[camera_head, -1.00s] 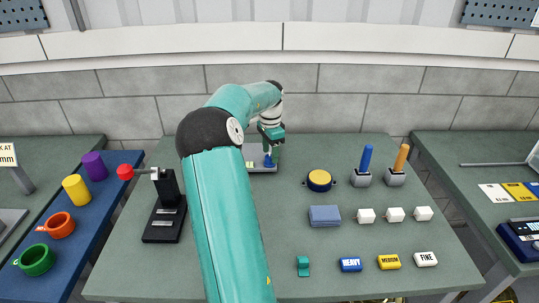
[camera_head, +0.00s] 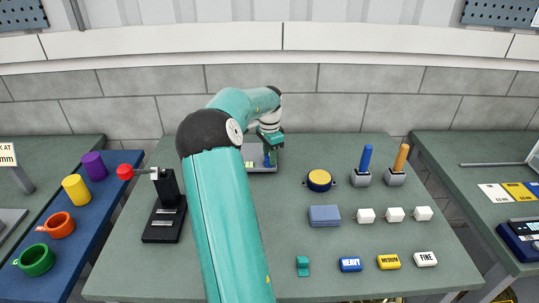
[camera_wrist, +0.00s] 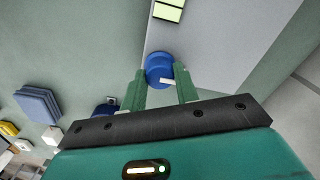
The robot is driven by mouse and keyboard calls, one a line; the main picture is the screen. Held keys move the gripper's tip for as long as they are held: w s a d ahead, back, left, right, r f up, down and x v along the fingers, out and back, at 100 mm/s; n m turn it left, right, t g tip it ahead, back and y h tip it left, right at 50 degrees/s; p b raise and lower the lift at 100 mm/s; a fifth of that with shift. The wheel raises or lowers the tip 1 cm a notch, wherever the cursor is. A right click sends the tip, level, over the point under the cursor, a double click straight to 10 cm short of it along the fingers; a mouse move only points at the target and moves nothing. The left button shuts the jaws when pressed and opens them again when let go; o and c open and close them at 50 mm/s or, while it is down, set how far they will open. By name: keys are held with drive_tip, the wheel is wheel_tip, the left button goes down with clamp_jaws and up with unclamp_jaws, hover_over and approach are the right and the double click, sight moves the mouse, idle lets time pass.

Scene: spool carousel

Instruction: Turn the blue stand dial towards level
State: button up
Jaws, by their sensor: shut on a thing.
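The blue stand dial (camera_wrist: 159,66) is a round knob on a pale grey stand (camera_wrist: 205,45) in the wrist view. A white mark shows on the dial's near side. My gripper (camera_wrist: 160,84) has its two green fingers on either side of the dial and is shut on it. In the head view my gripper (camera_head: 268,152) is at the back of the table, beyond my arm. Only a small blue bit of the dial shows there, and my arm hides part of the stand (camera_head: 262,169).
A yellow-green panel (camera_wrist: 169,10) is on the stand. Right of my arm on the table (camera_head: 285,205) are a yellow-topped round thing (camera_head: 319,180), a blue-grey block (camera_head: 324,215), white cubes and two upright handles.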

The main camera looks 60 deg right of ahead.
drive_tip(key=n, duration=0.4)
drive_tip(key=shift+n, duration=0.4)
drive_tip(key=n, duration=0.4)
drive_tip(key=shift+n, duration=0.3)
drive_tip(key=o, duration=1)
